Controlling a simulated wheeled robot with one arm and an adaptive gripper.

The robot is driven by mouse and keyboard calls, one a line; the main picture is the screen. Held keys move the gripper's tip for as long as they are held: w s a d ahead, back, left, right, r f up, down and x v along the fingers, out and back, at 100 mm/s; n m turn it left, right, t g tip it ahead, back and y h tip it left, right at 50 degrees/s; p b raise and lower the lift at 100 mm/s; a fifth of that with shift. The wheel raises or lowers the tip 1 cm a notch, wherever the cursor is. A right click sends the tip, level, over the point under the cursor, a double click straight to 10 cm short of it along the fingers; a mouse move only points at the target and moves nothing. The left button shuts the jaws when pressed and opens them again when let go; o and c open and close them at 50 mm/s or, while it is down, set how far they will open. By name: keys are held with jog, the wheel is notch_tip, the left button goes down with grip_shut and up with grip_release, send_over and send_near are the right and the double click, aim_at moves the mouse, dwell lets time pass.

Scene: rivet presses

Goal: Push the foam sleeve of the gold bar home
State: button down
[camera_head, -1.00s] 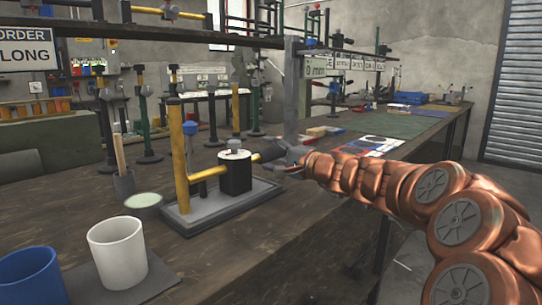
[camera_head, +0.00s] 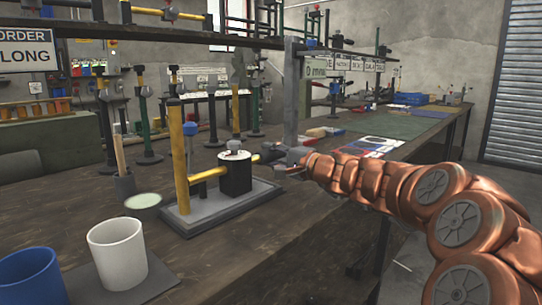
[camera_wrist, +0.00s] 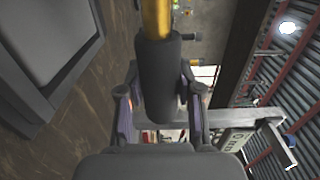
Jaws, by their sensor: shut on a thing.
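The gold bar (camera_head: 210,173) runs level through a black block (camera_head: 235,176) and past a yellow upright post. Its right end leaves the block and enters the dark foam sleeve (camera_head: 272,152). A short gold stretch shows between block and sleeve. My gripper (camera_head: 285,160) is at the sleeve, to the right of the block. In the wrist view the sleeve (camera_wrist: 168,75) is a dark grey cylinder on the gold bar (camera_wrist: 156,18). The fingers of my gripper (camera_wrist: 160,112) are shut on it from both sides near its end. How far the bar reaches inside is hidden.
The block and post stand on a grey tray (camera_head: 197,226) on the dark bench. A white cup (camera_head: 117,255), a blue cup (camera_head: 30,280) and a small bowl (camera_head: 143,201) are to the left. A grey upright post (camera_head: 291,95) rises behind my gripper.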

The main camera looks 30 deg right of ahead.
aim_at(266, 159)
jog(key=shift+a, duration=0.1)
jog(key=shift+s+a+b, duration=0.25)
jog(key=shift+a+b, duration=0.05)
jog(key=shift+a, duration=0.6)
jog(key=shift+s+a+b, duration=0.2)
jog(key=shift+a+b, duration=0.05)
jog(key=shift+a, duration=0.65)
jog(key=c, duration=0.7)
grip_release()
jog(key=shift+s+d, duration=0.2)
jog(key=shift+s, duration=0.4)
jog(key=v, duration=0.6)
jog(key=shift+s, duration=0.1)
